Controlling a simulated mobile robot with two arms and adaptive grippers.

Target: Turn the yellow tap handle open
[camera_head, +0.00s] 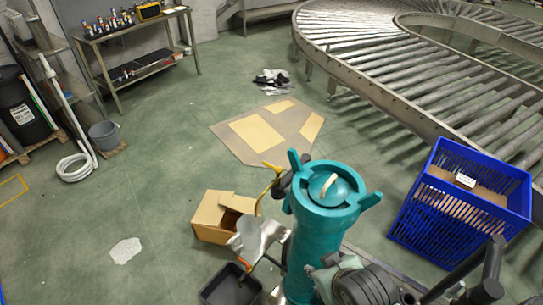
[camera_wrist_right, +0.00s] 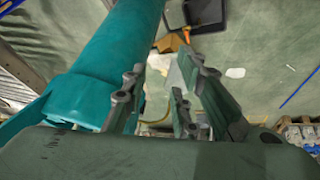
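A yellow bent piece (camera_head: 272,168), which looks like the tap handle, shows in the head view at the left of the teal cylinder's top. The teal cylinder (camera_head: 318,235) stands upright and fills the left of the wrist view (camera_wrist_right: 115,55). My left gripper is not in view.
A cardboard box (camera_head: 207,217), a grey metal sheet (camera_head: 256,238) and a black tray (camera_head: 218,293) are left of the cylinder. A blue crate (camera_head: 415,222) stands right. A roller conveyor (camera_head: 400,90) curves behind. The left floor is mostly clear.

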